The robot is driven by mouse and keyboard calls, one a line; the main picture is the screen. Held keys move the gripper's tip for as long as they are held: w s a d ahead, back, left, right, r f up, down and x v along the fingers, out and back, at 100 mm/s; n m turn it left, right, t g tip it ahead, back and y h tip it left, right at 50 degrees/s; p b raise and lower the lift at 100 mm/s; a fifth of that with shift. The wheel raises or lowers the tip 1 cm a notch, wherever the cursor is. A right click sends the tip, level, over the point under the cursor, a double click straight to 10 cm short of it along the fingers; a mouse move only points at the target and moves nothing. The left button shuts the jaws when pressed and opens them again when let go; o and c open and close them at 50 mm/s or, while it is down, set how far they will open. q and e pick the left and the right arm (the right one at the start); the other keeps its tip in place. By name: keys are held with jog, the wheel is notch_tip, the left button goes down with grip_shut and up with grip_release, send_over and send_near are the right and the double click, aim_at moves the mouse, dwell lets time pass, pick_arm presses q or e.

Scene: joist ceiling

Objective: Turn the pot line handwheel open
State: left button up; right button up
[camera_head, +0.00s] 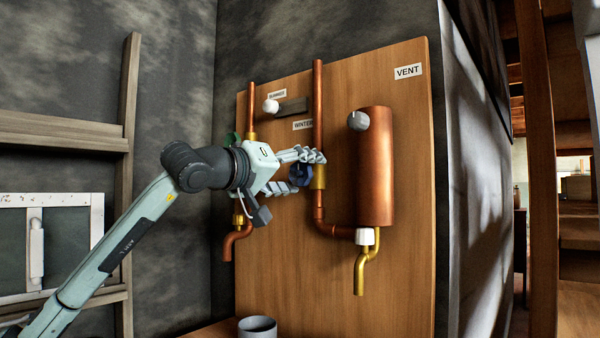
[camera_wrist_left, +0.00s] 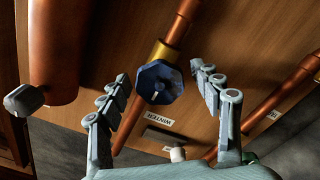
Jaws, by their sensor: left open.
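A blue handwheel (camera_head: 299,175) sits on a brass valve body (camera_head: 319,176) on the copper pipe that runs down and across to the copper pot (camera_head: 375,168). In the left wrist view the handwheel (camera_wrist_left: 158,84) faces the camera as a dark blue, many-sided knob. My left gripper (camera_head: 308,172) is open in front of the valve. In the left wrist view its two fingers (camera_wrist_left: 160,76) stand on either side of the handwheel, with a visible gap at each side. In the head view the gripper partly hides the wheel. My right gripper is not in view.
The wooden board (camera_head: 290,260) carries a second pipe (camera_head: 252,110) with a green handle (camera_head: 231,139) partly behind my gripper. A white-knobbed lever (camera_head: 271,106), a grey pot knob (camera_head: 358,121) and a brass spout (camera_head: 360,273) stick out. A grey cup (camera_head: 257,327) stands below.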

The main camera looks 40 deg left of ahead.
pick_arm(q)
jog(key=shift+c, duration=0.4)
jog(key=c, duration=1.1)
